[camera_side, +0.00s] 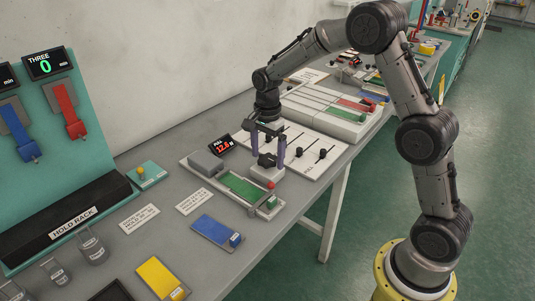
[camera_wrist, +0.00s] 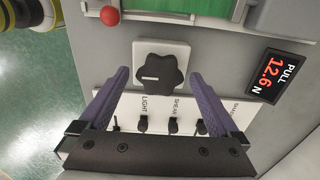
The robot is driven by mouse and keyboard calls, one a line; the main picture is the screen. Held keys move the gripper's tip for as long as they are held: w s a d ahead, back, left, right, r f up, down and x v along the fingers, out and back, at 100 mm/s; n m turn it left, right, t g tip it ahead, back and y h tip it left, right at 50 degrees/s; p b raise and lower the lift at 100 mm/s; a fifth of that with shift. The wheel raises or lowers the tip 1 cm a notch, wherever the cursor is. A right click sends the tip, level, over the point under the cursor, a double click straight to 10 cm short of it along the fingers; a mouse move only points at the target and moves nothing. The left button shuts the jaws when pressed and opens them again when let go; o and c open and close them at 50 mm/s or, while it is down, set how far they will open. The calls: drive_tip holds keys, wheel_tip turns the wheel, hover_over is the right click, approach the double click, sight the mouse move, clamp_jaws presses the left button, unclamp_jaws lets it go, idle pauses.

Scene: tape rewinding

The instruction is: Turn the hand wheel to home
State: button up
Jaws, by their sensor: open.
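The hand wheel (camera_wrist: 166,72) is a black lobed knob on a pale square block (camera_wrist: 178,47). A short white line marks its face, pointing left in the wrist view. My gripper (camera_side: 268,154) has purple fingers pointing down on either side of the wheel. In the wrist view my gripper (camera_wrist: 159,77) is open, with a visible gap between each finger and the wheel. Whether the fingertips reach down to wheel height is unclear. No home mark is readable.
A display (camera_wrist: 271,76) reads PULL 12.6 N. A red ball (camera_wrist: 109,15) and green strip (camera_side: 242,187) are close to the wheel. A white panel with black sliders (camera_side: 321,154) stands beside it. A grey block (camera_side: 205,163) is on the fixture's other end.

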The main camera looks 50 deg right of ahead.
drive_tip(key=c, duration=1.4)
drive_tip(key=shift+o, duration=0.2)
